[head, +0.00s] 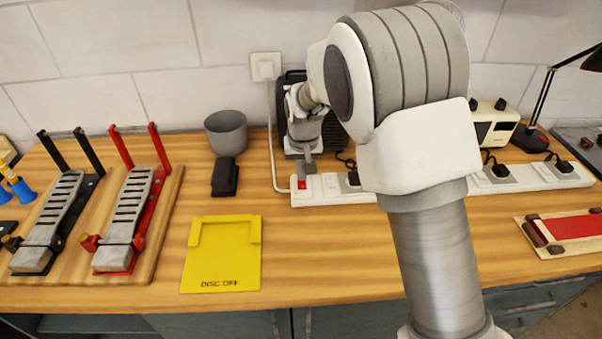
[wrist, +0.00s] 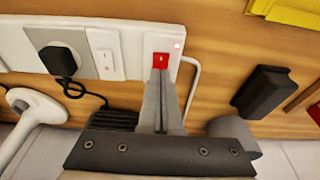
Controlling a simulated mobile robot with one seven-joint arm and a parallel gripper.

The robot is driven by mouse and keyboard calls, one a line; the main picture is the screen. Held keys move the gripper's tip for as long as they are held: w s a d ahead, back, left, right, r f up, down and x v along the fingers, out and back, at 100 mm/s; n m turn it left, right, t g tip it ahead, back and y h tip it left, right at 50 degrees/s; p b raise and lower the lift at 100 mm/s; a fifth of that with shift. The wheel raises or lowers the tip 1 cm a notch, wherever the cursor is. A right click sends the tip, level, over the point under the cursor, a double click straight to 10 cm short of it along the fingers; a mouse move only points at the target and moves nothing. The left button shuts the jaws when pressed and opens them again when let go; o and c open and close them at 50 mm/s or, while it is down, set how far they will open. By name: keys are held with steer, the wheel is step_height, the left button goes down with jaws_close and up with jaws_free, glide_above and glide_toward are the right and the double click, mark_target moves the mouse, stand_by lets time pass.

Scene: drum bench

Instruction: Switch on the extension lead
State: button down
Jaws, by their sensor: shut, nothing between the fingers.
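A small pinkish spot, like a lit lamp, shows beside the switch in the wrist view. My gripper (head: 306,173) is shut and empty, its fingertips (wrist: 160,72) at the edge of the switch and partly covering it. I cannot tell whether they touch it.
Black plugs (head: 501,171) sit in the lead's sockets. Two pedals (head: 128,205) stand farther left. My arm hides the lead's middle.

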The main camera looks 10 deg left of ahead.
mark_target(302, 186)
steer(key=v, duration=0.1)
steer(key=p+v, duration=0.2)
steer(key=v, duration=0.1)
steer(key=shift+w, duration=0.35)
steer(key=s+r+b, duration=0.1)
steer(key=s+r, duration=0.3)
steer(key=r, duration=0.4)
steer(key=shift+s+d, duration=0.3)
steer(key=shift+d, duration=0.2)
